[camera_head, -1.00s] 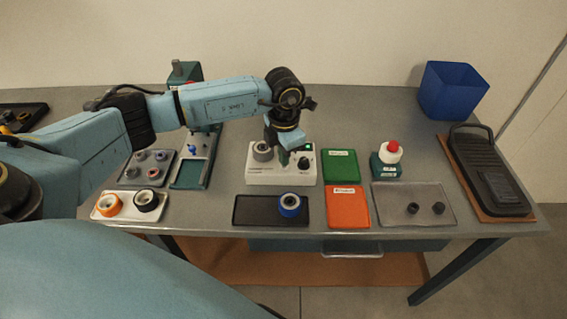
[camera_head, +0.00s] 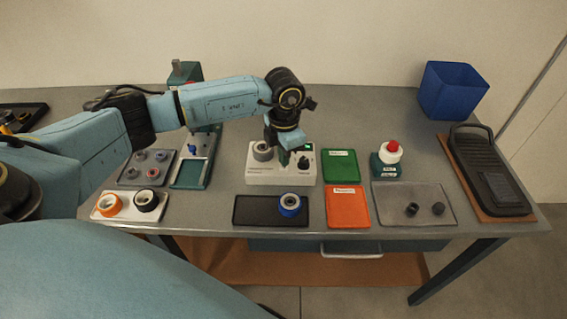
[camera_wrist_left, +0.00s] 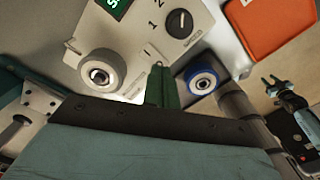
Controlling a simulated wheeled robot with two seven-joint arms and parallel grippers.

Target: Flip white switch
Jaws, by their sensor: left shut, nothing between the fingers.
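The white box (camera_head: 262,176) stands at the middle of the grey table. It carries a green display, a black dial (camera_head: 303,163) and a grey round part (camera_head: 263,151). The same box shows in the left wrist view (camera_wrist_left: 135,33). My left gripper (camera_head: 284,158) points down over the box from behind. In the left wrist view its dark green fingers (camera_wrist_left: 158,72) are together and empty, close to the box face beside an "I" mark.
A black tray with a blue roll (camera_head: 290,204) lies in front of the box. Green (camera_head: 341,166) and orange (camera_head: 347,206) panels lie to its right, with a red-buttoned block (camera_head: 388,159) beyond. A white tray (camera_head: 128,213) with two rolls is at left.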

